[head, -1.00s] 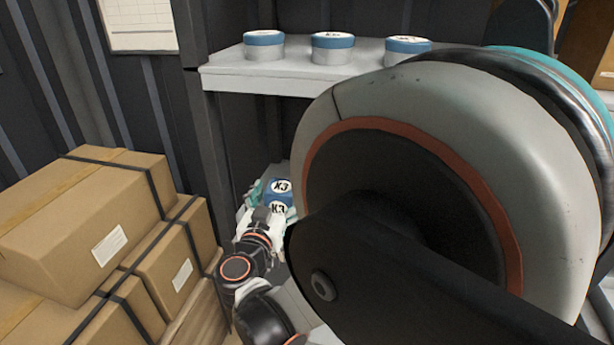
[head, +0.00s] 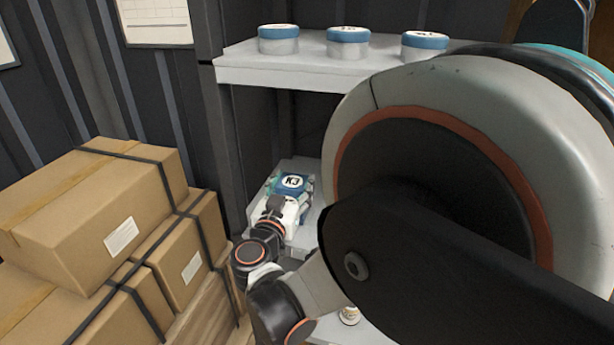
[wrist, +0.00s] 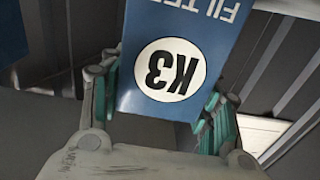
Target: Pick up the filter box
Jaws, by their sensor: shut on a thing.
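The filter box (wrist: 205,45) is blue with a white round K3 label and "FILTE" lettering, upside down in the wrist view. In the head view the box (head: 292,183) shows in front of a lower shelf. My gripper (wrist: 160,105) is shut on it, with one teal-padded finger at each side of the box. In the head view my gripper (head: 290,200) is partly hidden by my own arm. The underside of the box and what lies beneath it are hidden.
Several cardboard boxes (head: 95,220) are stacked at the left, close to my arm. An upper shelf (head: 290,72) carries several round blue-and-white canisters (head: 347,42). A metal post (head: 232,150) stands left of the shelf. My arm hides much of the right side.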

